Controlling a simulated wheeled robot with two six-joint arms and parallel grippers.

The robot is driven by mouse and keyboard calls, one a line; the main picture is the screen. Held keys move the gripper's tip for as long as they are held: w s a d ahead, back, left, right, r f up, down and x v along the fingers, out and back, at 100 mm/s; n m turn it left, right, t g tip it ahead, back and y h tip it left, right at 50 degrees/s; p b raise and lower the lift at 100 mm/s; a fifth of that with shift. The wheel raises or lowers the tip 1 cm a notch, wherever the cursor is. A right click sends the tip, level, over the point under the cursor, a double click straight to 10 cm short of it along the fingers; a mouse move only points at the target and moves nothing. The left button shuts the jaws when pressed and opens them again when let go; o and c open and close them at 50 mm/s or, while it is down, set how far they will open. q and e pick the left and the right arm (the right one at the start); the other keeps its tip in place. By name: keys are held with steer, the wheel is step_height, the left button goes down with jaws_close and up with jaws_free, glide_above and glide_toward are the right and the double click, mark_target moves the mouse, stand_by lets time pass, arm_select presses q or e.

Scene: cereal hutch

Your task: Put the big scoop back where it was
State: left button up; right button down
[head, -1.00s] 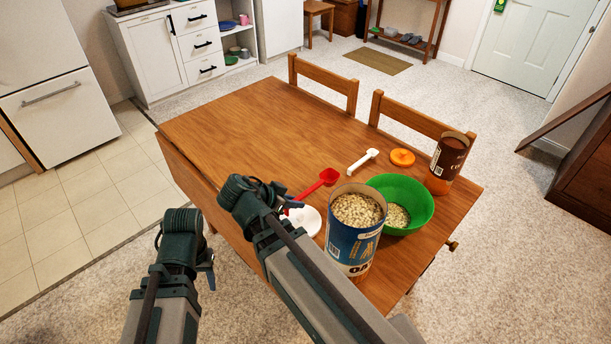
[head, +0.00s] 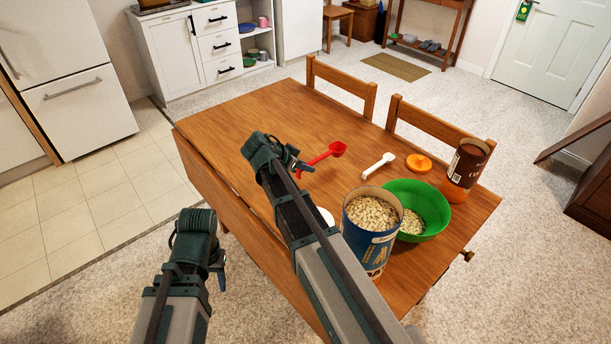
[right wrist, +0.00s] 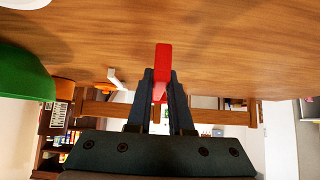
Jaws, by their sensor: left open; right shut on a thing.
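The red scoop (head: 337,149) is held by its handle in my right gripper (head: 302,167), its bowl pointing right over the table. In the right wrist view the red handle (right wrist: 162,58) sits between the two shut fingers (right wrist: 160,95). Whether the scoop touches the tabletop is hard to tell. A smaller-looking white scoop (head: 378,165) lies on the table to its right. My left gripper (head: 220,270) is open and empty, off the table's near left side.
A white disc (head: 327,215) is partly hidden by my right arm. The table's far left is clear.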

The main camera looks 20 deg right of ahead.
steer(key=shift+f+b, duration=1.75)
steer(key=shift+f, duration=0.2)
steer(key=c, duration=0.8)
jaws_free()
steer(key=shift+r, duration=0.1)
